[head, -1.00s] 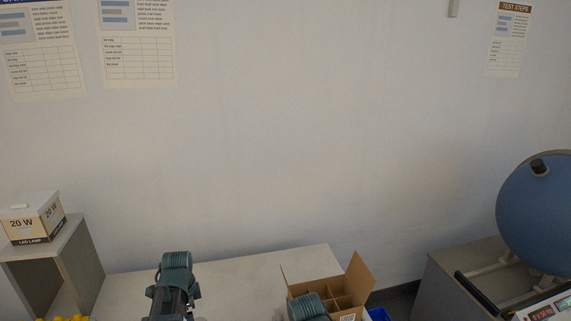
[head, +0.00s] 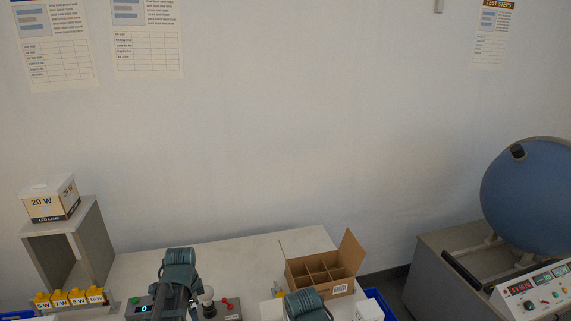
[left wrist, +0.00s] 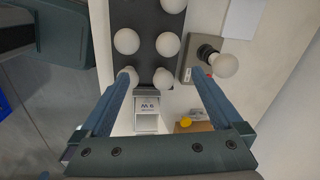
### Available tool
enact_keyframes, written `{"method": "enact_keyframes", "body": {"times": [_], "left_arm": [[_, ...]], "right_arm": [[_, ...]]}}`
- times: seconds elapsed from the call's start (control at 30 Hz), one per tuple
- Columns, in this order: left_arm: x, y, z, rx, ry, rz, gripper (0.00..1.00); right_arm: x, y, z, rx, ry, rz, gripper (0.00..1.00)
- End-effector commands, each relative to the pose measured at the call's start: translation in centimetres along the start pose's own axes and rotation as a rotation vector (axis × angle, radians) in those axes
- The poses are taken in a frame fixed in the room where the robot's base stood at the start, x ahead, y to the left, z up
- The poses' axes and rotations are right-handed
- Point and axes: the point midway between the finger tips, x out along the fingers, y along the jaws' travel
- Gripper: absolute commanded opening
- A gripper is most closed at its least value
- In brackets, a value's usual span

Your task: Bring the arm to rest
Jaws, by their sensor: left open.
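My left gripper (left wrist: 161,76) is open in the left wrist view, its two blue fingers apart with nothing held. Beyond the fingertips, several white bulbs (left wrist: 127,41) sit in a dark tray (left wrist: 146,18). Another white bulb (left wrist: 226,66) sits on a black socket of a grey unit (left wrist: 190,48) right of the fingers. In the head view my left arm (head: 178,275) reaches up from the bottom edge over the bench, and its fingers cannot be made out. My right arm (head: 306,305) shows only in part at the bottom; its gripper is out of frame.
An open divided carton (head: 325,275) stands at the bench's right end. A 20 W lamp box (head: 50,200) sits on a grey shelf (head: 92,245). Yellow wattage-labelled pieces (head: 70,298) line the left. A blue sphere (head: 535,185) and meter panel (head: 540,290) stand right. The rear bench (head: 230,255) is clear.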

Motion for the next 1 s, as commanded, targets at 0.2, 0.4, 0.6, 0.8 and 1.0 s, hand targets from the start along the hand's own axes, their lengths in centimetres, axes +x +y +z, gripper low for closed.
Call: {"method": "enact_keyframes", "body": {"times": [0.2, 0.4, 0.6, 0.8, 1.0], "left_arm": [[0.9, 2.4, -2.0, -0.072, -0.005, 0.014, 1.0], [1.9, 5.9, -4.6, -0.182, -0.018, 0.033, 1.0], [3.4, 11.3, -7.8, -0.349, -0.048, 0.054, 1.0], [5.1, 18.9, -10.7, -0.584, -0.1, 0.063, 1.0], [5.7, 22.9, -11.8, -0.739, -0.137, 0.053, 1.0]], "right_arm": [[1.1, -0.1, -0.1, -0.001, 0.0, 0.0, 0.5], [2.5, -0.2, -0.2, -0.002, 0.0, 0.001, 0.5], [4.6, -0.4, -0.3, -0.004, 0.0, 0.001, 0.5], [7.2, -0.7, -0.5, -0.007, 0.0, 0.002, 0.5], [8.4, -0.8, -0.5, -0.009, 0.0, 0.002, 0.5]]}}
